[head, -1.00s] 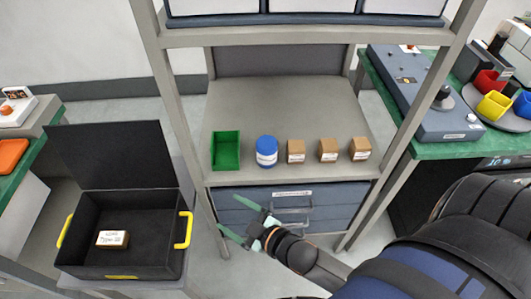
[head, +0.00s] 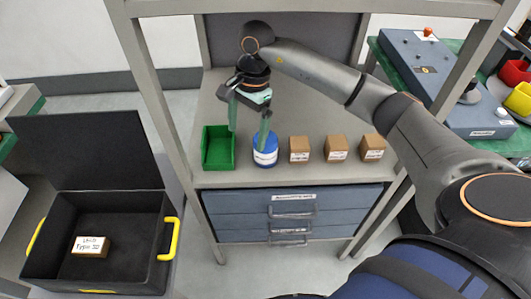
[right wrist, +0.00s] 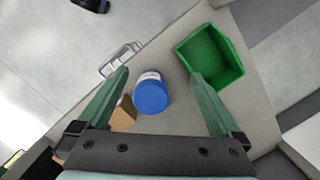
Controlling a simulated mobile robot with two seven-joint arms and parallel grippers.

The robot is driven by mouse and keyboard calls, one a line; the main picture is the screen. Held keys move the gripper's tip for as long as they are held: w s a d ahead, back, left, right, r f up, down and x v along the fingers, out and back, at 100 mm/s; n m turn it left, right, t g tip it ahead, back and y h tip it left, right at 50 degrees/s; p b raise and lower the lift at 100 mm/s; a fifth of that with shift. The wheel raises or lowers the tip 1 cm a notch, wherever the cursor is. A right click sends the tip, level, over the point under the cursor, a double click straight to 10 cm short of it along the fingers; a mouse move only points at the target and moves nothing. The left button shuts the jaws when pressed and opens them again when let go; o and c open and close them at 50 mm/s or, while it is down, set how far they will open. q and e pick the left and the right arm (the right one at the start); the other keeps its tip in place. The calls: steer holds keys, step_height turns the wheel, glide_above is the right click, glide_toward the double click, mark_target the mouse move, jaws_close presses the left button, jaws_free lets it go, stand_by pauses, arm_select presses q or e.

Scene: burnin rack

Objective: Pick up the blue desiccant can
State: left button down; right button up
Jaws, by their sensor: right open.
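The blue desiccant can (head: 265,152) stands upright on the rack shelf, with a white label band on its side. It also shows in the right wrist view (right wrist: 151,95), seen from above, between and beyond the fingers. My right gripper (head: 249,128) is open and empty, pointing down over the shelf. In the head view one finger overlaps the can's top and the other lies toward the green bin. I cannot tell whether a finger touches the can. My left gripper is out of view.
A green bin (head: 218,148) stands just left of the can. Three brown boxes (head: 299,149) stand in a row to its right. Rack posts (head: 160,110) frame the shelf, with grey drawers (head: 240,212) below. An open black case (head: 60,235) holds another box at lower left.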

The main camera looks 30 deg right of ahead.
mark_target(266, 148)
steer(key=shift+h, duration=0.9)
steer(key=d, duration=0.1)
steer(key=d+r, duration=0.1)
steer(key=d, duration=0.2)
steer(key=shift+w+d+r, duration=0.1)
steer(key=shift+w+r, duration=0.1)
steer(key=shift+w, duration=0.1)
steer(key=f, duration=0.6)
steer(key=shift+d+f, duration=0.15)
steer(key=shift+d, duration=0.05)
steer(key=f, duration=0.2)
steer(key=d+f, duration=0.1)
steer(key=f, duration=0.1)
steer(key=shift+f, duration=0.9)
steer(key=shift+c, duration=0.4)
steer(key=c, duration=1.3)
